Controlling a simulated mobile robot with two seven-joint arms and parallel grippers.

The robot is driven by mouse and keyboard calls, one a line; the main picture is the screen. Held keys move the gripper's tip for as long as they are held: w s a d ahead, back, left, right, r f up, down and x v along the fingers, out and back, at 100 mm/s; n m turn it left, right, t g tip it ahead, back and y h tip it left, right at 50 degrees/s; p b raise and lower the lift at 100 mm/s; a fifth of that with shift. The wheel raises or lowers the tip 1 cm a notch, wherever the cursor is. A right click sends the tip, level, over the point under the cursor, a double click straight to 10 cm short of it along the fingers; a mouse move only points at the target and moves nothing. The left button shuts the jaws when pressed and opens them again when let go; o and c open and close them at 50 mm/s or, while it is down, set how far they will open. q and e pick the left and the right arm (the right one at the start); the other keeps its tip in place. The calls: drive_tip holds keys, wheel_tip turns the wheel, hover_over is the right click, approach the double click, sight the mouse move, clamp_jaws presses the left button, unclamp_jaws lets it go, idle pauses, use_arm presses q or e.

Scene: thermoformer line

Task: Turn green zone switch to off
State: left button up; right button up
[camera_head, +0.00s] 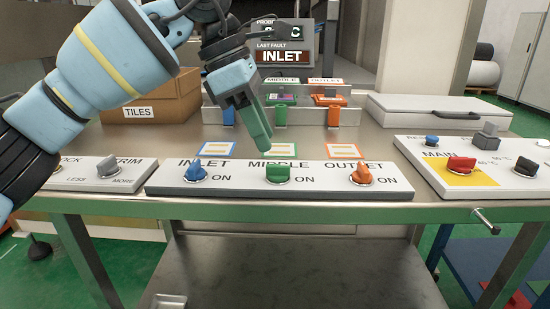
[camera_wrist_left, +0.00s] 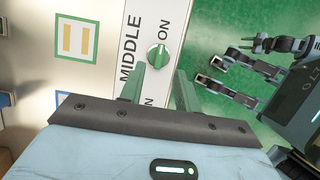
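The green zone switch (camera_head: 278,174) sits on the white panel (camera_head: 300,190) below the word MIDDLE, between the blue INLET knob (camera_head: 195,171) and the orange OUTLET knob (camera_head: 361,173). ON is printed to its right. Its handle appears to lie along the panel's length. In the left wrist view the green switch (camera_wrist_left: 158,57) shows whole, just beyond my fingertips. My left gripper (camera_head: 262,141) hangs above and behind the switch, tilted down towards it. In the left wrist view its two green fingers (camera_wrist_left: 161,82) are apart and empty, not touching the switch. My right gripper is not recognisable.
A panel with a red MAIN knob (camera_head: 461,164) stands at right, and a grey-knobbed panel (camera_head: 96,175) at left. Behind are a TILES box (camera_head: 156,101), coloured clamps and a closed white case (camera_head: 455,110). Colour-framed cards lie behind the zone panel.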

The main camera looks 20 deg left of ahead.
sight(278, 165)
use_arm(q)
drive_tip(key=b+x, duration=0.1)
drive_tip(key=x, duration=0.4)
drive_tip(key=shift+w+d+f, duration=0.1)
drive_tip(key=shift+d+f, duration=0.05)
drive_tip(key=shift+f, duration=0.15)
drive_tip(key=shift+c, duration=0.2)
clamp_jaws()
